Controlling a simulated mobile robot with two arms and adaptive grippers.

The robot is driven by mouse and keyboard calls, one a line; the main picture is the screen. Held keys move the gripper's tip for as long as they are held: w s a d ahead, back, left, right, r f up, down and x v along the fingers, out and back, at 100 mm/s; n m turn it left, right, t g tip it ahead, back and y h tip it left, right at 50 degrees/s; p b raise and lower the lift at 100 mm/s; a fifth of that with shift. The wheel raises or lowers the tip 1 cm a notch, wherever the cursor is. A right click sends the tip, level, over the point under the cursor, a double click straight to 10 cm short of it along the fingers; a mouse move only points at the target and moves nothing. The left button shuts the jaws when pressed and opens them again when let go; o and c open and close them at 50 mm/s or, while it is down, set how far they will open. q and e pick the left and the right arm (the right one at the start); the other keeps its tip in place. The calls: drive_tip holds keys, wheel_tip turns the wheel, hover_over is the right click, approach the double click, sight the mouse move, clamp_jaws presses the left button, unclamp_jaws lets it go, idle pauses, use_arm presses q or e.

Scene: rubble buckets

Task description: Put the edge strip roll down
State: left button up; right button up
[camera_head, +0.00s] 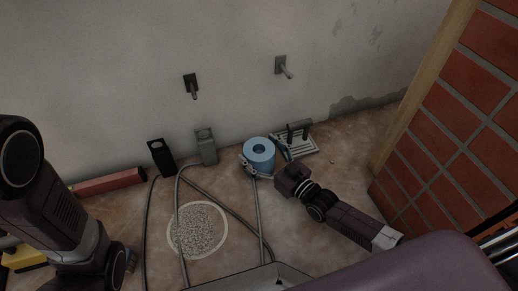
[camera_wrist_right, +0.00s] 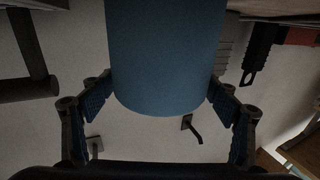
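The edge strip roll is a light blue cylinder (camera_head: 259,164) with a hole in its top, upright near the foot of the wall in the head view. In the right wrist view the blue roll (camera_wrist_right: 165,60) fills the upper middle. My right gripper (camera_head: 259,168) has one finger on each side of it, and the blue finger pads (camera_wrist_right: 160,95) appear to press on its sides. The head view does not show clearly whether the roll touches the floor. My left gripper (camera_head: 128,260) is mostly hidden at the lower left, behind my left arm.
A float with a handle (camera_head: 299,139) lies right beside the roll. A grey box (camera_head: 206,148), a black box (camera_head: 161,157) and a red bar (camera_head: 108,183) are to the left. A brick wall (camera_head: 450,130) stands right.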

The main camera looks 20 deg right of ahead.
drive_tip(key=shift+o, duration=0.5)
drive_tip(key=shift+r, duration=0.2)
drive_tip(key=p+v, duration=0.6)
drive_tip(key=v, duration=0.6)
drive_tip(key=shift+p, duration=0.3)
